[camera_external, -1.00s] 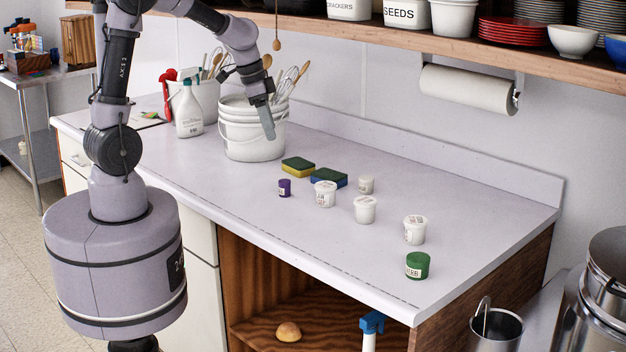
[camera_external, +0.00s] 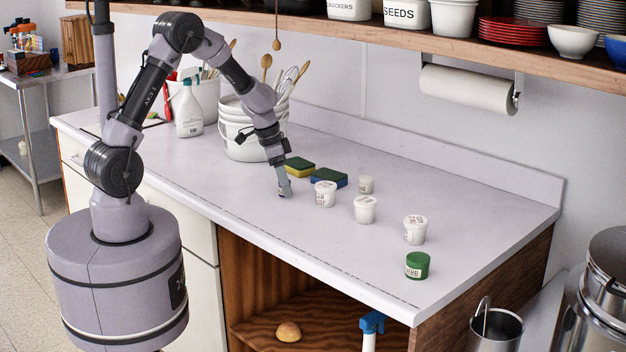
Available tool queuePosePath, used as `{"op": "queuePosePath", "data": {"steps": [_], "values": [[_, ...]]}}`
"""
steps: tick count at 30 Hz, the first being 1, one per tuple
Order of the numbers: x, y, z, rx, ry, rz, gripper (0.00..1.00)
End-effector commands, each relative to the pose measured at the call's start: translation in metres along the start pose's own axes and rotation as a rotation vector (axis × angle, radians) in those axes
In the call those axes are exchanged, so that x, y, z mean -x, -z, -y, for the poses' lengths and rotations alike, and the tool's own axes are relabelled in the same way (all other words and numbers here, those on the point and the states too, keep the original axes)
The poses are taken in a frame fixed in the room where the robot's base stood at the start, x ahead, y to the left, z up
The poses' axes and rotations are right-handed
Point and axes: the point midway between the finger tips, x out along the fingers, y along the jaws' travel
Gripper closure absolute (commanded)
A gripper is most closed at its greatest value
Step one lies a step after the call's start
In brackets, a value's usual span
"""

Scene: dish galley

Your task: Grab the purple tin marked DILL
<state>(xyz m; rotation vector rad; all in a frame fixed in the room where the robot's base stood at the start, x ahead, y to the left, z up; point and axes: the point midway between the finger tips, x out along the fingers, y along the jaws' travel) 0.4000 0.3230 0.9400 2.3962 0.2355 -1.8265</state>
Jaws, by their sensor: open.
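My gripper (camera_external: 285,191) points down at the countertop, left of the nearest white tub. It is open. The purple tin does not show; my gripper covers the spot where it stood, so I cannot tell whether the tin is between the fingers. No DILL lettering is legible.
A white tub (camera_external: 325,194) stands just right of my gripper. Two sponges (camera_external: 300,165) lie behind it. More white tubs (camera_external: 365,209) and a green tin (camera_external: 417,265) stand farther right. A white bucket of utensils (camera_external: 240,135) is behind my arm. The front of the counter (camera_external: 300,240) is clear.

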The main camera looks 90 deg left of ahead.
Motion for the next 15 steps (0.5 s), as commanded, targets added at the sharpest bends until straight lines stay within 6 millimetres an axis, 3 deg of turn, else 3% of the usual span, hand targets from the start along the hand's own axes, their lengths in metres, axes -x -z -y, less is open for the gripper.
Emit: {"op": "queuePosePath", "data": {"steps": [6,12,15], "values": [[-0.0019,0.0009,0.0002,0.000,0.002,-0.002,0.46],[-0.0017,0.0008,0.0002,0.000,0.001,-0.002,0.85],[-0.0017,0.0008,0.0002,0.000,0.001,-0.002,1.00]]}}
